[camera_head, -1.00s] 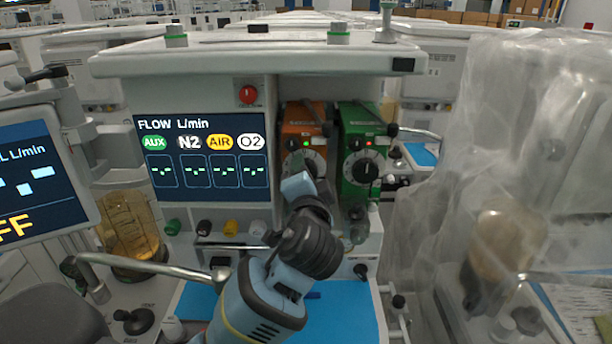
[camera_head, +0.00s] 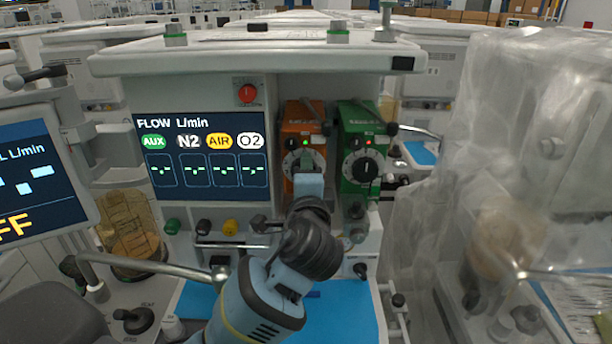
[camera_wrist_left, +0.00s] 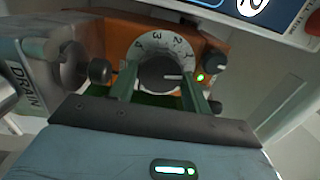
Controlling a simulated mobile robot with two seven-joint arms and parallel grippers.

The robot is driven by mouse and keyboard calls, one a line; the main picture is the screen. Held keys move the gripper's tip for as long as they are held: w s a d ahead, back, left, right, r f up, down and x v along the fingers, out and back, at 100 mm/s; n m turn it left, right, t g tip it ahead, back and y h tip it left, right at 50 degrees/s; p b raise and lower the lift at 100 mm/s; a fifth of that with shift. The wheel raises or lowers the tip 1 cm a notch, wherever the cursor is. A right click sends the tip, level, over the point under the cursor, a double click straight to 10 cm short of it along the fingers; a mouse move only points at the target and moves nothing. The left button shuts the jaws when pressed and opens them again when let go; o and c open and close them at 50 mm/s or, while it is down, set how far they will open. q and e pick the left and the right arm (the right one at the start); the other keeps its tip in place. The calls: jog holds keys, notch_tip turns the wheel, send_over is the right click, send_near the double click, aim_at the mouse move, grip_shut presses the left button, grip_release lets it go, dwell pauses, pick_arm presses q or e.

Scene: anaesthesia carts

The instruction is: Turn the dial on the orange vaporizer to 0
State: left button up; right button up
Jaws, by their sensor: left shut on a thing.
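The orange vaporizer (camera_head: 300,122) stands in the machine's bay, left of a green vaporizer. Its dial has a white numbered ring and a dark knob; the ring's upper part shows in the head view (camera_head: 293,161). In the left wrist view, the dark knob (camera_wrist_left: 160,73) sits between the two fingers of my left gripper (camera_wrist_left: 159,90), which is shut on it. A pale mark on the knob points to the right in that view, on the side of the low numerals. In the head view, my left gripper (camera_head: 308,175) covers the lower part of the dial. My right gripper is not in view.
The green vaporizer (camera_head: 362,145) is close on the right. The flow screen (camera_head: 200,155) is on the left. Below lies a blue work surface (camera_head: 345,315). A drain fitting (camera_wrist_left: 30,80) shows at the left of the wrist view. A plastic-covered unit (camera_head: 500,150) stands at right.

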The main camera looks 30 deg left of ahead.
pick_arm(q)
jog(key=shift+f, duration=0.1)
jog(key=o, duration=1)
jog(key=shift+c, duration=0.2)
jog(key=shift+d, duration=0.1)
jog(key=v, duration=0.7)
jog(key=shift+s, duration=0.35)
jog(key=shift+d, duration=0.15)
